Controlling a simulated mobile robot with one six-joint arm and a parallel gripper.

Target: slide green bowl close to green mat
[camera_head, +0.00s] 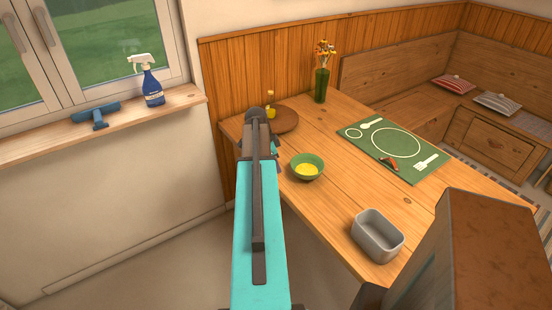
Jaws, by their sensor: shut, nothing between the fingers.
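The green bowl (307,167) stands upright on the wooden table, left of the green mat, with something yellow inside. The green mat (397,148) lies flat toward the right side of the table, with a clear gap between it and the bowl. My gripper (277,154) shows in part as dark pieces at the far end of my teal arm, just left of the bowl in the picture. It is shut and empty. My arm hides much of it, and I cannot tell whether it touches the bowl.
A grey metal tin (377,236) stands on the table (330,211) near its front edge. A round wooden board (286,121) with a yellow bottle (271,112) and a flower vase (321,84) stand farther back. The table between bowl and mat is bare. A brown block fills the lower right.

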